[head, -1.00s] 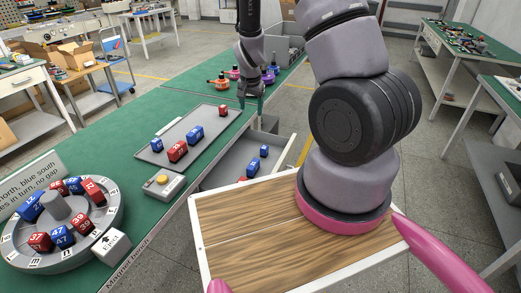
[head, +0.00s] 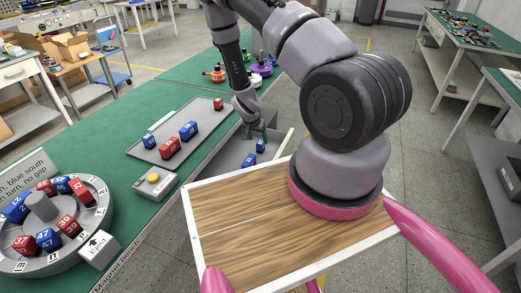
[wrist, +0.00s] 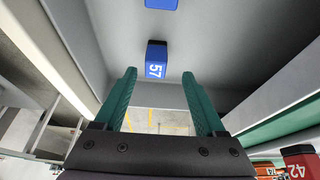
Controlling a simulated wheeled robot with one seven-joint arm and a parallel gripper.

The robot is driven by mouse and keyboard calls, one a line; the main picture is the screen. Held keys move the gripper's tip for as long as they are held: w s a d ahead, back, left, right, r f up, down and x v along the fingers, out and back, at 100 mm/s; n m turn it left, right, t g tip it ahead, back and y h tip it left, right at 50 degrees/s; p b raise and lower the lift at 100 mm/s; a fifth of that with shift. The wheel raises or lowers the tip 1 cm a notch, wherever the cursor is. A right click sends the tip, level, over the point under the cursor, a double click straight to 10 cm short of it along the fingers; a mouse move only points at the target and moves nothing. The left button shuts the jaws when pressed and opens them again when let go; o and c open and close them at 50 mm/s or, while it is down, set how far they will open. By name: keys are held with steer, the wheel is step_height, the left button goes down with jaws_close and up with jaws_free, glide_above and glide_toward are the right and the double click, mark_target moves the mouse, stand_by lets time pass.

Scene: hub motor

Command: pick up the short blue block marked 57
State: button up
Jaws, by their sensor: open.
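The short blue block marked 57 (wrist: 156,60) lies in the open grey drawer, its white number facing my gripper in the wrist view. In the head view it appears to be the farther blue block (head: 260,145) in the drawer. My gripper (wrist: 159,74) is open and empty, its two green fingers pointing toward the block. The block shows between and beyond the fingertips. In the head view my gripper (head: 253,131) is over the drawer's far part, close to the block; its fingertips are hard to make out.
A second blue block (wrist: 161,3) lies farther along the drawer (head: 231,153). Drawer walls rise on both sides. A tray (head: 146,154) with red and blue blocks stands on the green bench beside it.

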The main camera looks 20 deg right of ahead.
mark_target(261, 142)
steer(key=x, duration=0.5)
steer(key=shift+s+d+r, duration=0.1)
steer(key=shift+d+r, duration=0.05)
steer(key=shift+d, duration=0.2)
jaws_close()
